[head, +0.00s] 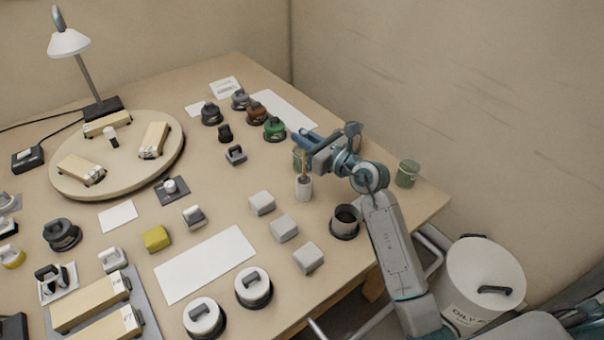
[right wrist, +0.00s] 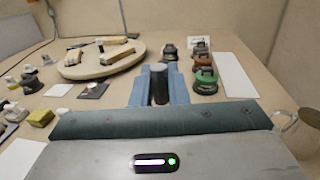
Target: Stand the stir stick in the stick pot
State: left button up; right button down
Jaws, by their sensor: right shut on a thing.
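My right gripper (head: 303,138) reaches in over the right part of the bench. In the right wrist view its blue fingers (right wrist: 160,86) are shut on a dark grey, round-ended piece (right wrist: 159,82), which looks like the top of the stir stick. In the head view a thin brown stick (head: 303,167) stands roughly upright below the fingers. Its lower end is at the mouth of a small whitish pot (head: 304,189), which looks like the stick pot. Whether the stick's end is inside or behind the rim is too small to tell. My left gripper is not in view.
A dark open tin (head: 345,219) stands in front, another green cup (head: 407,173) to the right. Pale blocks (head: 284,228) and dark, brown and green-lidded items (head: 274,128) stand to the left.

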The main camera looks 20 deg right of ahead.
send_over(304, 177)
jog(key=f, duration=0.5)
jog(key=shift+w+f+b, duration=0.2)
jog(key=shift+f+b, duration=0.2)
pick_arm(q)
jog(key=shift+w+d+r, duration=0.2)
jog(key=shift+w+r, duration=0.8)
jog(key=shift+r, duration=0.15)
pick_arm(e)
jog(key=shift+d+f, duration=0.1)
jog(key=shift+f, duration=0.3)
jog(key=shift+f, duration=0.15)
jog(key=c, duration=1.4)
grip_release()
jog(key=shift+c, duration=0.2)
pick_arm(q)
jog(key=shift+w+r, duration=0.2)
pick_arm(e)
jog(key=shift+o, duration=0.2)
